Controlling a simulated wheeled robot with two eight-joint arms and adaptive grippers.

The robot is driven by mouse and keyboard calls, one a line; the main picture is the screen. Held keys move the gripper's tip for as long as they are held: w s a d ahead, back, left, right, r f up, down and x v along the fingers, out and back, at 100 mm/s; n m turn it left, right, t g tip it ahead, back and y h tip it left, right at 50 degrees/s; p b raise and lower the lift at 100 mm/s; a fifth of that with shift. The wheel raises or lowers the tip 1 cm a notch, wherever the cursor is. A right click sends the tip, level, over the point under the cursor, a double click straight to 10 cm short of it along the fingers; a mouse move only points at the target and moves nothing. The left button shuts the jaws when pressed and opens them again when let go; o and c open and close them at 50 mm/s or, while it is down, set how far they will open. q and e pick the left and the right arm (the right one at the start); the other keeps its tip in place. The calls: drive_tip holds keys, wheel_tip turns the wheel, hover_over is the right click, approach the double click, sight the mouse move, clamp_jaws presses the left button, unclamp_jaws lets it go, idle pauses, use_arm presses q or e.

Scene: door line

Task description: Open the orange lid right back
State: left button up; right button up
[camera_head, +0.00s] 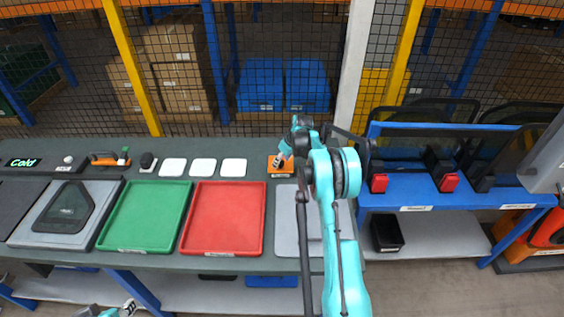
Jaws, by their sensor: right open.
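A small orange piece (272,168), which looks like the orange lid, is at the back of the grey bench, behind and right of the red tray. It appears low and flat, but my right gripper covers much of it, so its angle and hinge cannot be made out. My right gripper (279,161) is open and small in view, at the orange piece; whether it touches cannot be told. My teal right arm reaches up to it from the bottom of the picture.
A red tray (224,218), a green tray (145,214) and white squares (203,167) lie on the bench. An orange-handled item (103,160) stands further left. A blue rack (405,190) with red blocks is right of my arm. A mesh fence stands behind.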

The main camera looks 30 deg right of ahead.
clamp_jaws()
drive_tip(key=shift+w, duration=0.1)
